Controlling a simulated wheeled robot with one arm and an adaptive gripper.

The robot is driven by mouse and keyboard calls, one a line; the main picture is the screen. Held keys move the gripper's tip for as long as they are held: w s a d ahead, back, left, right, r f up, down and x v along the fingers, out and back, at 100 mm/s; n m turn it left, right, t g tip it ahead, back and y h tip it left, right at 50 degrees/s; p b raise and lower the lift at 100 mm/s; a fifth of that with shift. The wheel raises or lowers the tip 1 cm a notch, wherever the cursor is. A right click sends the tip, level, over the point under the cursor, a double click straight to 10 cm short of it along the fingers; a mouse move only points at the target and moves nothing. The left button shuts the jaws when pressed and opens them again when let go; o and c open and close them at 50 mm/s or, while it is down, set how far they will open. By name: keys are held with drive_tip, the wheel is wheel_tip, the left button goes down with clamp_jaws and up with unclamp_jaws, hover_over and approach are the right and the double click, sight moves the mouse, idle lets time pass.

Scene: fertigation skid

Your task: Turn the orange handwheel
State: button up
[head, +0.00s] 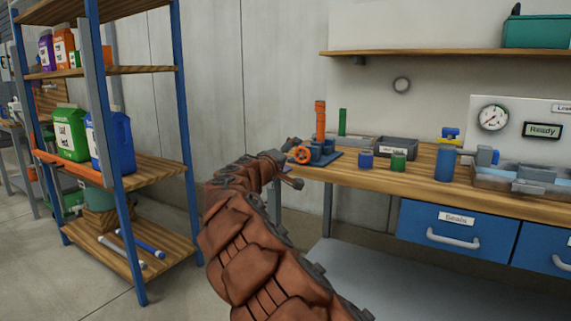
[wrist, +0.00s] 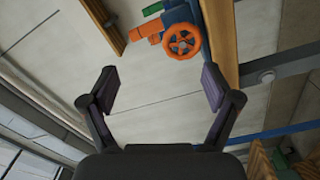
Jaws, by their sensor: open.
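The orange handwheel (head: 302,154) is at the left end of the wooden workbench, on a blue valve body (head: 321,150) with an upright orange pipe (head: 320,120). In the wrist view the handwheel (wrist: 182,41) shows as a spoked orange ring near the top, right of centre. My gripper (wrist: 160,88) is open and empty, its two fingers apart. The handwheel lies beyond the fingertips, not between them. In the head view my gripper (head: 283,169) is at the bench's left end, close to the handwheel; its fingers are partly hidden by my arm.
The workbench (head: 420,172) carries a blue cup (head: 366,160), a green cup (head: 398,161), a grey bin (head: 397,147) and a gauge panel (head: 520,125). A shelf rack (head: 150,170) with bags stands at left. Open floor lies between rack and bench.

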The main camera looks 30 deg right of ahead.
drive_tip(key=v, duration=1.1)
drive_tip(key=shift+w+a+f, duration=0.15)
drive_tip(key=shift+a, duration=0.45)
